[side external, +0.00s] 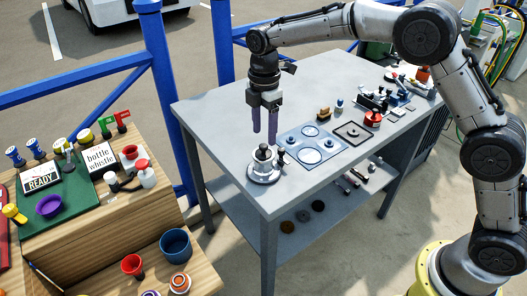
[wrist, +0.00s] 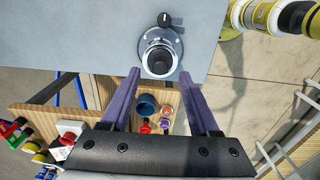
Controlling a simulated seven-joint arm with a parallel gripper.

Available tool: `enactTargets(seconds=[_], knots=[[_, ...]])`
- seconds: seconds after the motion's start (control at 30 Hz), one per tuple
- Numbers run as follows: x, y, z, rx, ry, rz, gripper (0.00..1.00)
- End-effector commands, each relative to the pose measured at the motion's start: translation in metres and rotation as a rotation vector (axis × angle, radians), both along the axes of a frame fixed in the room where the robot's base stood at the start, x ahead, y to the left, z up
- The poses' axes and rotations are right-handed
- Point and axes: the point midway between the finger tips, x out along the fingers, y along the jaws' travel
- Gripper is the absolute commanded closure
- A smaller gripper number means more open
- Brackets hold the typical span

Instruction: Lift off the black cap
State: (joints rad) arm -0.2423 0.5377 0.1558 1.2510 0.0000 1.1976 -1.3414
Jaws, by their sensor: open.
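A round silver fitting (side external: 264,172) stands on the grey table near its front corner. The black cap (side external: 263,152) is on its top. In the wrist view, the cap's dark round top (wrist: 159,60) sits inside a bright metal rim, just beyond the fingertips. My gripper (side external: 265,138) points down with its two purple fingers apart and empty, above and slightly behind the cap in the side view. The fingertips (wrist: 160,74) show on either side of the fitting's near edge in the wrist view. I cannot tell whether they touch anything.
A small black knob (wrist: 164,19) sits beside the fitting. A wooden bench (side external: 150,215) stands left of the table. The table's back left is clear.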

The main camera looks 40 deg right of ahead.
Motion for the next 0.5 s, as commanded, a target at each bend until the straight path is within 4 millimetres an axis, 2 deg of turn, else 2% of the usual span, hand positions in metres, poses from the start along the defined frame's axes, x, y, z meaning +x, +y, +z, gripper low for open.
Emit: enactTargets(seconds=[0.2, 0.5], knots=[[-0.001, 0.003, -0.030, 0.000, 0.001, 0.000, 0.38], [0.000, 0.003, -0.037, 0.000, 0.000, 0.000, 0.38]])
